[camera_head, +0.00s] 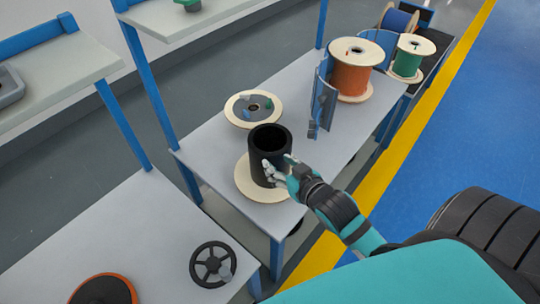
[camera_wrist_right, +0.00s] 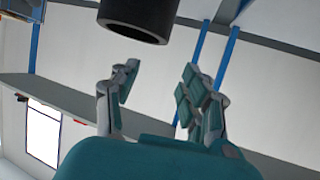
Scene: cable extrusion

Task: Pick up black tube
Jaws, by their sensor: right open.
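The black tube (camera_head: 269,148) stands upright on a pale wooden disc (camera_head: 247,184) on the grey table in the head view. Its open end faces up. My right gripper (camera_head: 278,170) is at the tube's near right side, with its fingers close against the wall; I cannot tell whether they touch. In the right wrist view, the end of the tube (camera_wrist_right: 138,18) shows at the top, beyond the spread fingertips. My right gripper (camera_wrist_right: 158,82) is open with nothing between its fingers. My left gripper is not in view.
A second disc (camera_head: 252,108) with small parts lies behind the tube. A blue curved panel (camera_head: 322,100), an orange spool (camera_head: 351,70) and a green spool (camera_head: 408,57) stand farther right. A black handwheel (camera_head: 213,264) lies on the near table. Blue posts (camera_head: 148,85) rise at left.

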